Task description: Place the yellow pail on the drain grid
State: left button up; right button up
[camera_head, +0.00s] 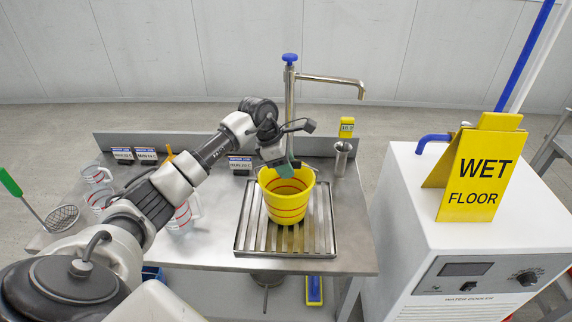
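The yellow pail (289,206), with red lines around it, is upright over the middle of the drain grid (318,243) and appears to rest on its slats. The grid is a slatted metal tray set in the steel bench top. My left gripper (279,163) points down at the pail's back rim, left of the tap post. A teal-green part of it shows inside the pail. The fingertips are partly hidden, so I cannot tell whether they grip the rim. My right gripper is not in view.
A tap (331,80) with a blue knob stands behind the pail, its spout reaching right. A metal cup (341,159) with a yellow tag is right of it. Clear jugs (183,216) and a green-handled strainer (61,217) are left. A wet-floor sign (468,178) stands on the white cooler (415,235).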

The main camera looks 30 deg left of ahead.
pick_arm(q)
jog(key=shift+r, duration=0.15)
jog(key=shift+a+r, duration=0.15)
jog(key=shift+r, duration=0.1)
jog(key=b+v, duration=0.1)
jog(key=v, duration=1)
jog(key=shift+r+b, duration=0.25)
jog(key=shift+b, duration=0.1)
